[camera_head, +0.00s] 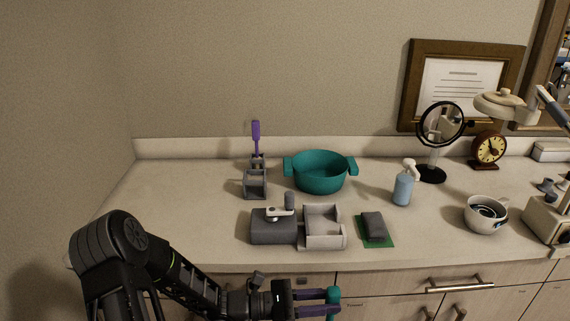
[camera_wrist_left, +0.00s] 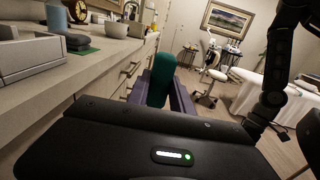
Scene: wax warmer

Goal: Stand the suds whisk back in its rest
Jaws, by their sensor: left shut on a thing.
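My left gripper (camera_head: 325,301) is below and in front of the counter edge, shut on an upright teal piece (camera_head: 334,303), which I take to be the suds whisk's handle. In the left wrist view the teal piece (camera_wrist_left: 158,80) stands between my purple fingers, its rounded end up. Its lower part is hidden there and cut off by the head view's bottom edge. A grey open-framed holder (camera_head: 255,186), possibly the rest, stands on the counter at left, away from the gripper. A purple-handled tool (camera_head: 256,138) stands upright at its back. My right gripper cannot be made out.
A teal two-handled pot (camera_head: 320,178) is right of the holder. A dark grey block (camera_head: 273,231), an open light tray (camera_head: 323,241) and a dark pad on a green cloth (camera_head: 374,228) line the front. A blue bottle (camera_head: 403,188) and white cup (camera_head: 480,218) stand farther right. Counter left of the holder is clear.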

